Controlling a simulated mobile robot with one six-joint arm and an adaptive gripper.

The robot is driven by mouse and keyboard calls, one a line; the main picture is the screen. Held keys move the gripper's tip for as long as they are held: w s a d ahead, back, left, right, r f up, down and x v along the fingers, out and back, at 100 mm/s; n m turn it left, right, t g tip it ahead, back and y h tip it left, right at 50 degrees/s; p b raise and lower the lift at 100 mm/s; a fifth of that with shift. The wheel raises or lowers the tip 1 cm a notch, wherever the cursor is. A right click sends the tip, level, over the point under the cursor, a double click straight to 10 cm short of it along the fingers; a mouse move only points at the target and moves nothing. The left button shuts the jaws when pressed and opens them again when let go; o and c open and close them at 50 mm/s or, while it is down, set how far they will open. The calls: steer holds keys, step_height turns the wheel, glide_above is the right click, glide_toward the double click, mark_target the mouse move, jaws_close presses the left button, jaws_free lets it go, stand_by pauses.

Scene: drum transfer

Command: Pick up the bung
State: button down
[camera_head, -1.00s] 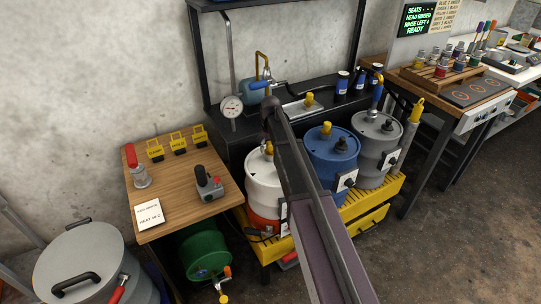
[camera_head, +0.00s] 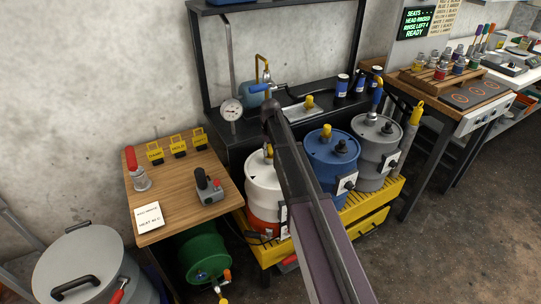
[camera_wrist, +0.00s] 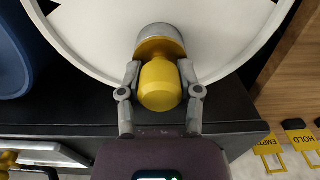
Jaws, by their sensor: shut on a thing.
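A yellow bung (camera_wrist: 160,84) is between the two fingers of my gripper (camera_wrist: 160,75) in the wrist view. The fingers are shut on its sides. Its far end meets a grey metal collar (camera_wrist: 160,35) at the edge of the white drum's top (camera_wrist: 95,28). I cannot tell whether it is still seated. In the head view the white drum (camera_head: 262,187) stands left of the blue drum, with a bit of yellow (camera_head: 268,152) at its top. My arm crosses in front and hides part of the drum and my gripper.
A blue drum (camera_head: 325,165) and a grey drum (camera_head: 372,150) stand to the right on the yellow pallet (camera_head: 372,207). The dark bench (camera_head: 235,148) with a gauge (camera_head: 231,109) is behind. A wooden table (camera_head: 165,195) with yellow tags (camera_head: 178,147) is left.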

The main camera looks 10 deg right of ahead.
steer(key=shift+r, duration=0.15)
step_height(320, 180, up, 10)
steer(key=p, duration=1)
stand_by(0.8)
steer(key=shift+r+p, duration=1.35)
steer(key=shift+p, duration=0.2)
steer(key=shift+s, duration=0.1)
